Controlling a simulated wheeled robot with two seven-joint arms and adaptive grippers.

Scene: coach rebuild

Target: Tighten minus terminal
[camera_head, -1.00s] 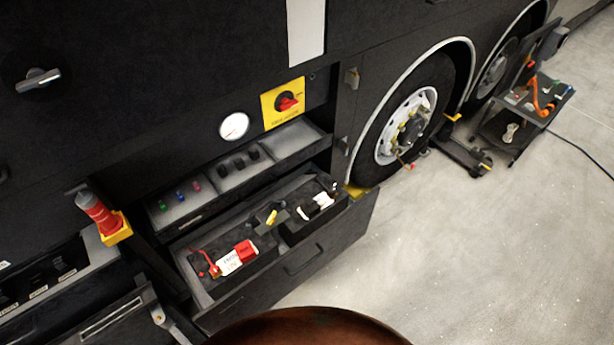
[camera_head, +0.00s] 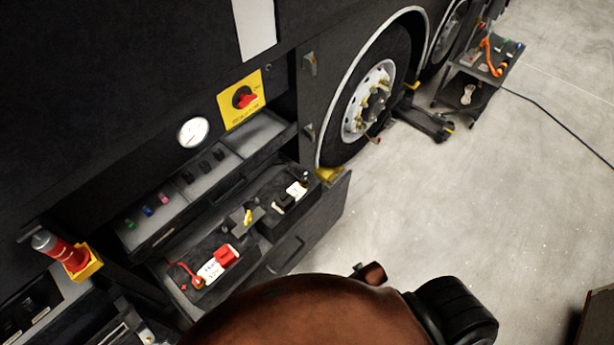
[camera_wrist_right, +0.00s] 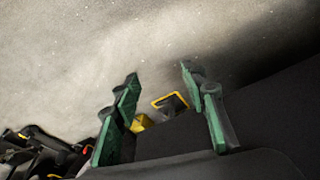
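Two dark batteries sit in an open drawer (camera_head: 318,222) low on the coach's side in the head view. The nearer battery (camera_head: 205,250) has a red cover, a white label and a red cable. The farther battery (camera_head: 268,222) has a black cover (camera_head: 284,202) and a white label. A small dark post (camera_head: 305,178) stands near its far end; I cannot tell for certain which part is the minus terminal. My right gripper (camera_wrist_right: 160,73) shows in the right wrist view, its green fingers apart and nothing held between them. My left gripper is not in view.
A yellow panel with a red switch (camera_head: 243,98) and a white gauge (camera_head: 193,132) are above the drawer. A wheel (camera_head: 368,100) and a tool cart (camera_head: 485,65) are beyond. Grey floor (camera_head: 450,200) lies open at right.

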